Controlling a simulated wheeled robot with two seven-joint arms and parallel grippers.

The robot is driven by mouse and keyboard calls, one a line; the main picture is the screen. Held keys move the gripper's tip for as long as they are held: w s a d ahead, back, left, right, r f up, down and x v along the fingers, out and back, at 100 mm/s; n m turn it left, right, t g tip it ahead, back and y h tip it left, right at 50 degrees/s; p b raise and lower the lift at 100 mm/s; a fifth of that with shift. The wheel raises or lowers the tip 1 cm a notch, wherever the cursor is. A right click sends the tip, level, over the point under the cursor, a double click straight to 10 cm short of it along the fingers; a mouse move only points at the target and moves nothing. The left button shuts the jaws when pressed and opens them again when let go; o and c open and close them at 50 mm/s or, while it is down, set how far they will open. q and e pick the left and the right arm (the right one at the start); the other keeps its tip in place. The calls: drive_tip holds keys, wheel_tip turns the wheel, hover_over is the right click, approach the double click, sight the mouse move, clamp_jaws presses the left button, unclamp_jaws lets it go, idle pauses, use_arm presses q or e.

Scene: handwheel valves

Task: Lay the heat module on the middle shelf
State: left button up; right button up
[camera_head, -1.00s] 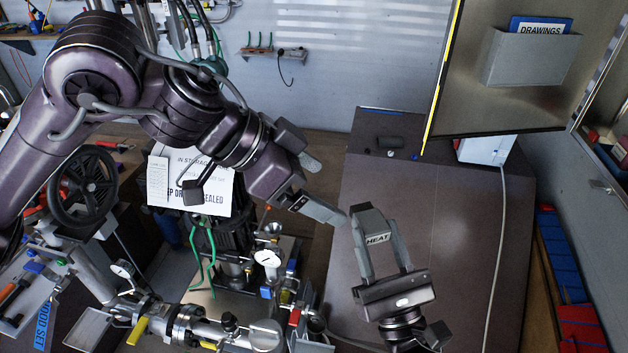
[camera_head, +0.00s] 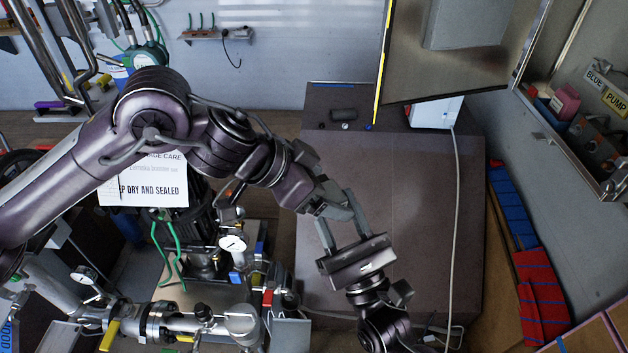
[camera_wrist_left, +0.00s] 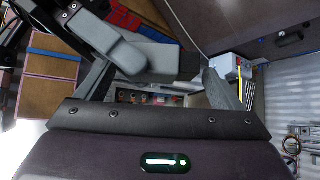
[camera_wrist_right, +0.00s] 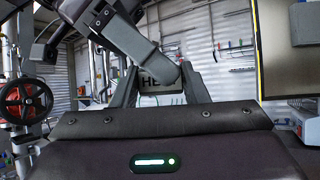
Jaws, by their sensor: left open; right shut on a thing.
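The heat module (camera_wrist_right: 155,84) is a small grey block with a dark-lettered label, partly covered in the right wrist view. My right gripper (camera_head: 338,217) is shut on it and holds it up above the dark bench. My left gripper (camera_head: 342,206) is open. Its fingers reach around the module, which shows as a grey block between them in the left wrist view (camera_wrist_left: 172,62); contact cannot be told. In the head view my left gripper mostly hides the module. A wall cabinet (camera_head: 556,140) stands open at the right; which shelf is the middle one cannot be told.
A dark bench (camera_head: 420,210) with a white cable lies below the grippers. Pipework with a gauge (camera_head: 233,244) is at lower left. Red and blue bins (camera_head: 540,285) stand at right.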

use_arm(q)
drive_tip(key=c, duration=0.9)
drive_tip(key=shift+c, duration=0.9)
use_arm(e)
drive_tip(key=o, duration=1.1)
